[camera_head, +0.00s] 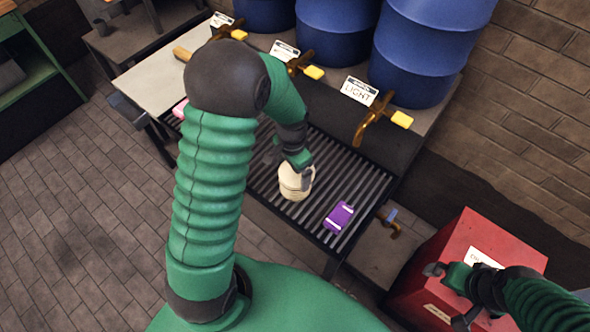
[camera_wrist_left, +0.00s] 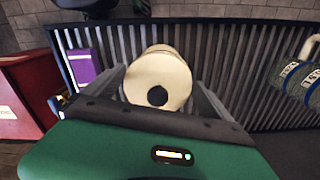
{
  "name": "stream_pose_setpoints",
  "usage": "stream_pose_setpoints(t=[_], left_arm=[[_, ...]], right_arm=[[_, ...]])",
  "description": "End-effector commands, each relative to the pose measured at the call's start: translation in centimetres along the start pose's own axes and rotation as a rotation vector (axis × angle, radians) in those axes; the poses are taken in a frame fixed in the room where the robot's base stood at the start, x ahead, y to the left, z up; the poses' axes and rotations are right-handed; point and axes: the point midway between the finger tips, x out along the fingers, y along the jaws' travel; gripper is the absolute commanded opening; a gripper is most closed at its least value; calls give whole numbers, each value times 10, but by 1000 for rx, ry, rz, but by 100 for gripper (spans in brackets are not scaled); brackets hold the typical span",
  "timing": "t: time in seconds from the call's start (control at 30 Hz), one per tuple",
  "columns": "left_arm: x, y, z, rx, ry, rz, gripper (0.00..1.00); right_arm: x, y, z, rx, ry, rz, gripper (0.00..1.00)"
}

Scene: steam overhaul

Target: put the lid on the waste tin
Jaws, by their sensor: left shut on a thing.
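My left gripper (camera_head: 292,172) is shut on a cream, rounded container (camera_head: 296,184) at the slatted grate. In the left wrist view the cream container (camera_wrist_left: 158,75) sits between the two fingers, with a round dark spot on its near end. A red metal box (camera_head: 490,240) with white labels stands at the lower right; I cannot tell whether it is the waste tin. It also shows at the left of the left wrist view (camera_wrist_left: 22,95). My right gripper (camera_head: 455,292) is over the red box, and its jaws are unclear. I cannot make out a separate lid.
A purple box (camera_head: 339,217) lies on the grate (camera_head: 262,190) right of the cream container. Blue drums (camera_head: 425,50) with brass taps (camera_head: 375,118) stand behind it. In the left wrist view, a banded can (camera_wrist_left: 300,82) is at the right. Bare grate lies between them.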

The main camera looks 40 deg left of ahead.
Motion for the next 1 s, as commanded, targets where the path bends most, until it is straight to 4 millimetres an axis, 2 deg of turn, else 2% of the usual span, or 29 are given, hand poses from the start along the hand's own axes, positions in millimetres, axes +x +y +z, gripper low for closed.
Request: stream_pose_setpoints(t=[1.0], left_arm=[[-1, -7, 4, -1, -1, -2, 55]], right_arm=[[-4, 0, -1, -1, 0, 0, 100]])
